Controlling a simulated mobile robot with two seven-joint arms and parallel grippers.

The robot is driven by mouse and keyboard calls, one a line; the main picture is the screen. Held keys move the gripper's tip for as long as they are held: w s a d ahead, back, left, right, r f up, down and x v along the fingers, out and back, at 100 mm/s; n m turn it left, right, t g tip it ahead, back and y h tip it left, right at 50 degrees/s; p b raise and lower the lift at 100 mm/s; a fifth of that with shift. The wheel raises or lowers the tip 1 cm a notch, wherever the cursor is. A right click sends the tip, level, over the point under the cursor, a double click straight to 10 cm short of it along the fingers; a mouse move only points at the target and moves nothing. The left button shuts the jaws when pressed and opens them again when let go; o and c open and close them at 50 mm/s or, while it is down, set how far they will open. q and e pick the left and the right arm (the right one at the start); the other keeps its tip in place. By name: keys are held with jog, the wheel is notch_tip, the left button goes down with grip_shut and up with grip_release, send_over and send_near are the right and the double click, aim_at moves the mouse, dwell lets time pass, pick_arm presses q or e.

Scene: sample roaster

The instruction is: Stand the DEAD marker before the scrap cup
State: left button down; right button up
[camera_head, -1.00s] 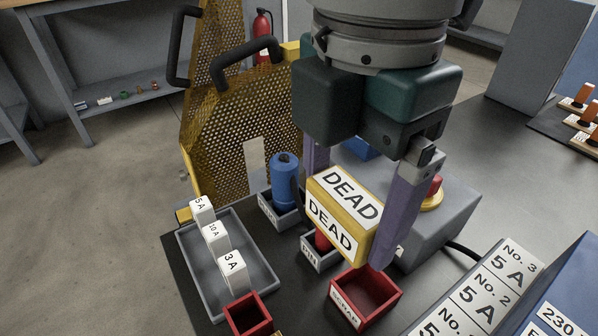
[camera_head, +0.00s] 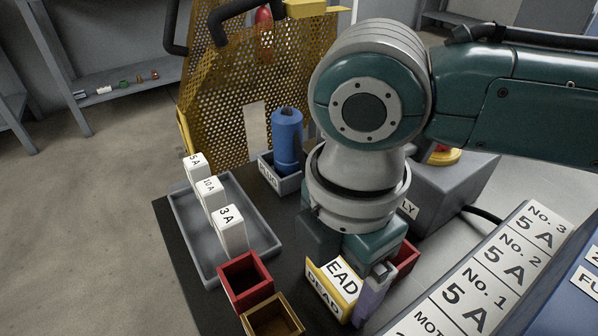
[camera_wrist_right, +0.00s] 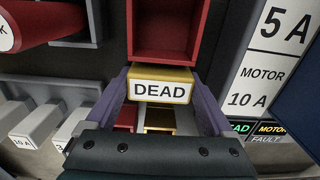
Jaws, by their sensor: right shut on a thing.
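The DEAD marker (camera_head: 324,292) is a yellow block with white DEAD labels, upright in the head view. My right gripper (camera_head: 348,290) is shut on it; in the wrist view both purple fingers flank the marker (camera_wrist_right: 162,84). The red scrap cup (camera_head: 407,257) is mostly hidden behind the gripper in the head view. In the wrist view a red cup (camera_wrist_right: 168,58) lies just beyond the marker, close to it. Whether the marker's base touches the dark table surface cannot be told. My left gripper is not in view.
Another red cup (camera_head: 244,283) and a brass cup (camera_head: 272,318) stand left of the marker. A grey tray (camera_head: 264,240) holds white fuse blocks. A blue plug (camera_head: 287,140) stands in its holder behind. The labelled panel (camera_head: 470,290) lies to the right.

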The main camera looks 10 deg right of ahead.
aim_at(338, 272)
jog(key=o, duration=1.1)
notch_tip(338, 272, up, 11)
jog(key=p, duration=0.4)
jog(key=shift+p, duration=0.3)
jog(key=shift+r, duration=0.65)
